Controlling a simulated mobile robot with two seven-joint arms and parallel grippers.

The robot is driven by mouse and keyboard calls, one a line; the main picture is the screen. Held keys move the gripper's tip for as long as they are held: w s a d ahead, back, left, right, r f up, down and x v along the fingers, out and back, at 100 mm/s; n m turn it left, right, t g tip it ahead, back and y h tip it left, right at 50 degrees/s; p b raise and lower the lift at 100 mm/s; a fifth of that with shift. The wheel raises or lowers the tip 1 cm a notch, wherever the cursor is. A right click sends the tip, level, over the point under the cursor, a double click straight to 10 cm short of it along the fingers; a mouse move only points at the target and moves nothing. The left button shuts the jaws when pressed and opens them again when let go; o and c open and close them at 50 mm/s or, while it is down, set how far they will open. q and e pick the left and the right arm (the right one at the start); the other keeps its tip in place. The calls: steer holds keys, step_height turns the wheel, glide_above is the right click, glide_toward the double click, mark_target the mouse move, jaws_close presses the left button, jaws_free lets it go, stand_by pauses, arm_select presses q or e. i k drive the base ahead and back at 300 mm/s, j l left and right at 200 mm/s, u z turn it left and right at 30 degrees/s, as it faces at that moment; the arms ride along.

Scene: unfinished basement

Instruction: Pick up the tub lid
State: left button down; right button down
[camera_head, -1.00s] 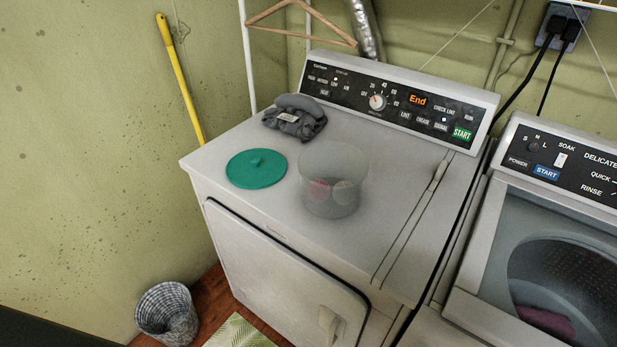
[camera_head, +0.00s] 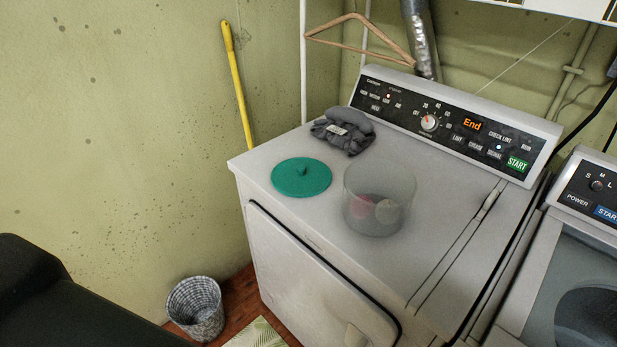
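The tub lid (camera_head: 301,178) is a round teal disc with a small knob on top. It lies flat on the white dryer top (camera_head: 290,222), near its left edge. A clear round tub (camera_head: 378,203) stands open to the right of the lid, apart from it, with something pinkish and pale inside. Neither of my grippers is in view. A dark shape at the lower left is likely part of my arm, but no fingers show.
A folded grey cloth (camera_head: 343,131) lies behind the lid. The control panel (camera_head: 445,123) rises at the back. A washer (camera_head: 590,250) stands to the right. A woven basket (camera_head: 196,306) is on the floor. A yellow handle (camera_head: 237,85) leans on the wall, and a wooden hanger (camera_head: 360,40) hangs above.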

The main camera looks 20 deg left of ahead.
mark_target(301, 176)
steer(key=j+z, duration=0.3)
steer(key=j, duration=0.45)
steer(key=j+z, duration=0.3)
steer(key=j, duration=0.5)
